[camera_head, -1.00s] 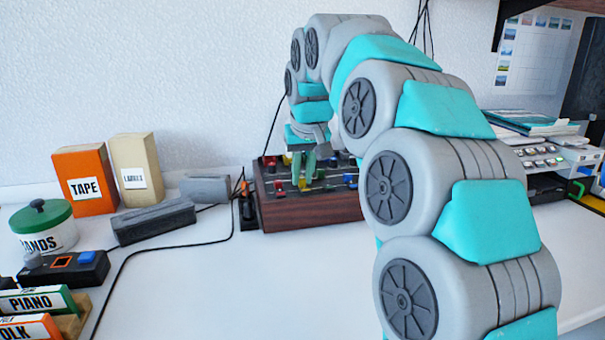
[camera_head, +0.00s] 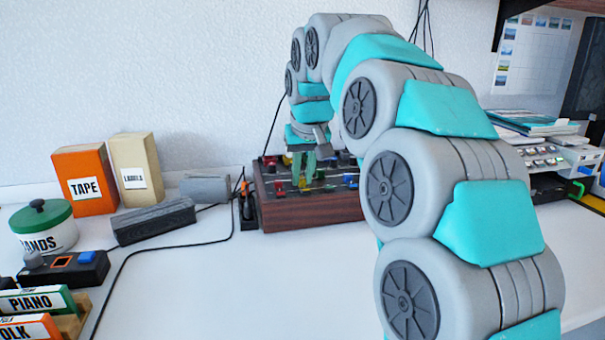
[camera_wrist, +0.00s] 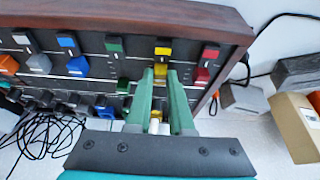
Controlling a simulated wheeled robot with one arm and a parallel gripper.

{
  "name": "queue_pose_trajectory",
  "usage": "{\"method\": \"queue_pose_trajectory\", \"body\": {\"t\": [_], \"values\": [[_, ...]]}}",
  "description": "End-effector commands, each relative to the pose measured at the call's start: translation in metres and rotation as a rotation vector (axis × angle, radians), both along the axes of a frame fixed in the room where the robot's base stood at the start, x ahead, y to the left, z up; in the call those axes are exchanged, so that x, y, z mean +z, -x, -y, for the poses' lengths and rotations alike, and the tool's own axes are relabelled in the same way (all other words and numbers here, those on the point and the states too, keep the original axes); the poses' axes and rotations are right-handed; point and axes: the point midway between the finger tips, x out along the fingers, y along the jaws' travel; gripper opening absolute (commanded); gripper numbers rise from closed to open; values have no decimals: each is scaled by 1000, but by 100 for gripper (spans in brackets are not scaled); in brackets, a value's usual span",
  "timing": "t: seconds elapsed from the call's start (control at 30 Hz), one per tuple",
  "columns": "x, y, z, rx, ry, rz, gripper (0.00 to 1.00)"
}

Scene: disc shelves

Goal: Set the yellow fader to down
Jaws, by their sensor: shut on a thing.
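The mixer console (camera_head: 310,212) is a dark panel in a wooden case, standing on the desk against the wall. In the wrist view, the yellow fader cap (camera_wrist: 160,72) sits between the fingertips of my gripper (camera_wrist: 161,76). The green fingers are shut on it from both sides. A second yellow piece (camera_wrist: 163,47) shows just beyond the fingertips, in line with the cap. In the head view, my gripper (camera_head: 304,178) points down onto the console, and the fingers hide most of the cap there.
A green cap (camera_wrist: 123,85) is left of the fingers and a red cap (camera_wrist: 200,75) is right of them, both close. An orange TAPE box (camera_head: 85,180) and a cream box (camera_head: 137,170) stand left of the console.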

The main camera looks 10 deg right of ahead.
Motion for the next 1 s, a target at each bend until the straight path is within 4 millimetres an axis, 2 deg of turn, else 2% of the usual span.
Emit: {"method": "queue_pose_trajectory", "body": {"t": [0.27,0.3,0.53,0.83,1.0], "values": [[0,2,0,0,-1,0,0],[0,2,0,0,-1,0,24],[0,2,0,0,0,0,50],[1,2,0,0,0,0,50],[11,5,0,-1,0,5,50]]}}
